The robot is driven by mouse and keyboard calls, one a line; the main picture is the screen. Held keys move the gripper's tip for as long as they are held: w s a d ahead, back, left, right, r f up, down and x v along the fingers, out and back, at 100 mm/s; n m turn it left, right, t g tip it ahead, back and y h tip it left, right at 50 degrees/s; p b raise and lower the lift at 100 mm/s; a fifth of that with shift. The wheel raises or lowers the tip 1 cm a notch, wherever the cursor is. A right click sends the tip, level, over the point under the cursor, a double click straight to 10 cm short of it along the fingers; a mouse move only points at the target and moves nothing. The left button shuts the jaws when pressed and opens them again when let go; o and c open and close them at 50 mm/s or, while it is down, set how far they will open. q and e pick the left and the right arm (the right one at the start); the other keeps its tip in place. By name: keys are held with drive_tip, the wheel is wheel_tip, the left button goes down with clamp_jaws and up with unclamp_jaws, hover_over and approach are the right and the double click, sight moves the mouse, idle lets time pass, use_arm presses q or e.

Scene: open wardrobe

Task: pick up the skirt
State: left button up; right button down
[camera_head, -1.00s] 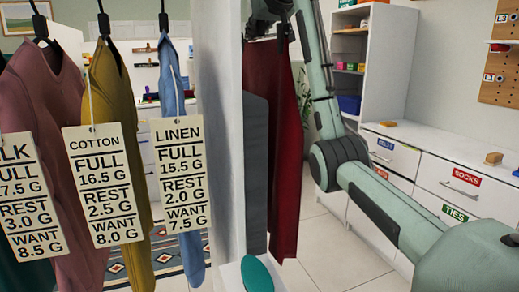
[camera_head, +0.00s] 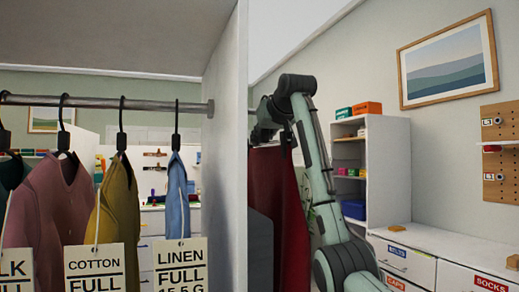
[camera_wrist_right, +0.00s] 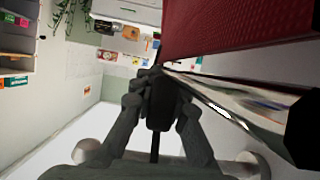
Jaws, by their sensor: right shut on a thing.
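A dark red garment (camera_head: 283,192), which I take for the skirt, hangs just right of the white upright panel in the head view. The panel hides part of its left side. My right gripper (camera_head: 266,132) is at the top of it, with the arm coming from the lower right. In the right wrist view the fingers (camera_wrist_right: 160,98) are closed around a dark piece that looks like its hanger. The red cloth (camera_wrist_right: 240,25) is just beyond, above a shiny metal bar (camera_wrist_right: 225,95). My left gripper is not in view.
Left of the panel (camera_head: 226,130), a rail (camera_head: 100,103) holds several hangers with pink, mustard and blue clothes and tags. White shelves (camera_head: 388,170) and labelled drawers (camera_head: 405,262) stand behind at right.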

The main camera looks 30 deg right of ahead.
drive_tip(key=shift+r, duration=0.45)
drive_tip(key=shift+s+d+f, duration=0.1)
drive_tip(key=shift+d, duration=0.2)
drive_tip(key=shift+s+d, duration=0.2)
drive_tip(key=shift+d, duration=0.6)
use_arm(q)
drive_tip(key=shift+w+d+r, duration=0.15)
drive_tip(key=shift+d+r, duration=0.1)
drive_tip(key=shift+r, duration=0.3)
use_arm(e)
drive_tip(key=s+d, duration=0.3)
drive_tip(key=d, duration=1.2)
drive_tip(key=shift+s+d, duration=0.15)
drive_tip(key=shift+s, duration=0.2)
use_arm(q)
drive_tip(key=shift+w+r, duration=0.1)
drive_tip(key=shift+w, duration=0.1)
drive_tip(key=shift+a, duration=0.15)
